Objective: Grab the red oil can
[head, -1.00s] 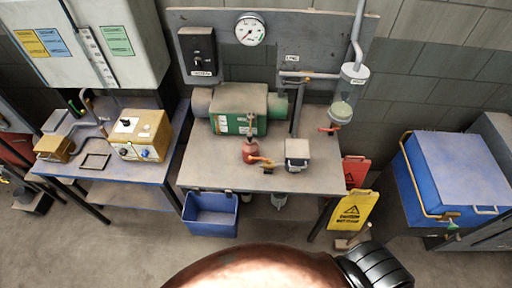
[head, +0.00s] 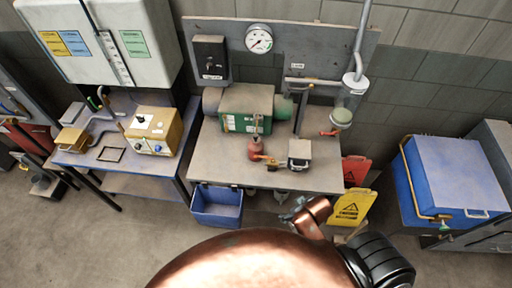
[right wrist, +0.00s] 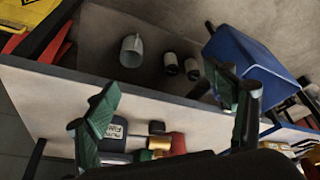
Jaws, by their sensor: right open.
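The red oil can (head: 256,148), with an orange-yellow spout, stands on the grey workbench (head: 220,165), in front of the green machine and left of a small grey box. My right gripper (head: 289,213) is below the bench's front edge in the head view, to the right of and nearer than the can. Its details are small there. In the right wrist view its two green-padded fingers (right wrist: 168,88) are apart with nothing held. A red shape (right wrist: 178,142) that looks like the can shows low between them, partly hidden by the gripper body. My left gripper is out of view.
The small grey box (head: 299,154) stands close beside the can. The green machine (head: 246,108) is behind it. A blue bin (head: 217,205) hangs at the bench's front left. Yellow (head: 352,208) and red (head: 355,170) signs stand at the right. The bench's left part is clear.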

